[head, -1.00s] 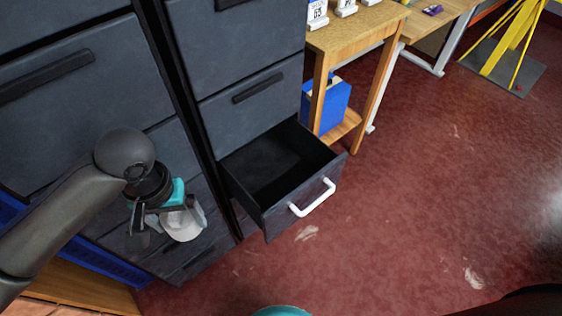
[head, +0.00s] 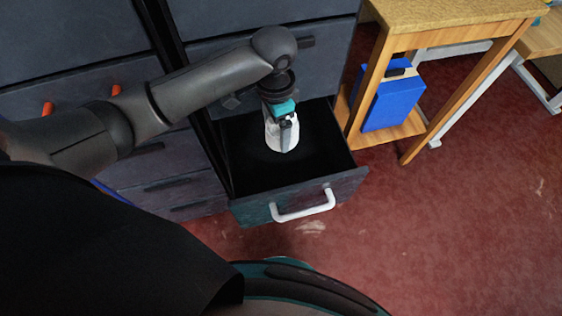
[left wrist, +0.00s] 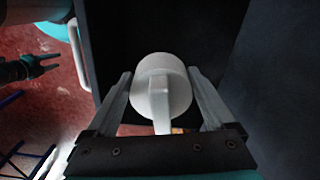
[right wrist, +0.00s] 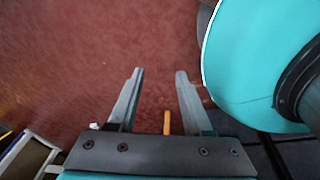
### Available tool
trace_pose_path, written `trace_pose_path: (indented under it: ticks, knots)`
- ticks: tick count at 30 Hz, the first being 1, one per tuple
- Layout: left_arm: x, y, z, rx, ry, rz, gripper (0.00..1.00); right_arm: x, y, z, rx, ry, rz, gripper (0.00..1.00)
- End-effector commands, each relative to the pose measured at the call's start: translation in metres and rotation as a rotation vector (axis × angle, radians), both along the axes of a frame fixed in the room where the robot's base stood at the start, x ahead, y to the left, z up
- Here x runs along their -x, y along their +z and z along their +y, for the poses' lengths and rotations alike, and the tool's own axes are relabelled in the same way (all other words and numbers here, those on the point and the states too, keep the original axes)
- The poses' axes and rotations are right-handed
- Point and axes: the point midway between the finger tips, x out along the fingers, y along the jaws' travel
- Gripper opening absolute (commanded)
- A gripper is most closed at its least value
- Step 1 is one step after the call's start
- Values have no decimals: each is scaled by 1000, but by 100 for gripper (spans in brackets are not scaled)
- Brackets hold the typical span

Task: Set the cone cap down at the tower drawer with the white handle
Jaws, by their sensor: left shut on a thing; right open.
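The white cone cap (head: 278,137) is held upright by my left gripper (head: 285,121), inside or just above the open drawer (head: 335,160) of the dark tower. In the left wrist view the cap (left wrist: 163,82) sits between the two fingers of the left gripper (left wrist: 163,88). I cannot tell whether the cap touches the drawer floor. The drawer front bears a white handle (head: 304,206), which also shows in the left wrist view (left wrist: 78,52). My right gripper (right wrist: 160,76) is open and empty over the red floor; it is not seen in the head view.
A wooden stand (head: 385,62) with a blue box (head: 393,97) on its lower shelf stands right of the drawer. More dark drawers, some with orange handles (head: 48,108), are to the left. Red floor (head: 450,230) is free in front and to the right.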

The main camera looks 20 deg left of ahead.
Motion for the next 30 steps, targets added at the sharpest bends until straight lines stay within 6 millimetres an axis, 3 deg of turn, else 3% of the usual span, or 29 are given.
trace_pose_path:
  ticks: [1, 9, 13, 30]
  knots:
    - [-5, -12, -2, 1, -51, -1, 34, -4, -11, -2, 2, -1, -7, 50]
    - [-15, -32, -5, -2, -191, 2, 34, -8, -24, -3, 3, -5, -13, 50]
    - [-15, -57, -5, -4, -195, 3, 34, -30, -26, -3, 5, -6, -36, 50]
    - [-15, -122, -5, -2, -193, 0, 34, -80, -1, 39, -34, -7, -35, 50]
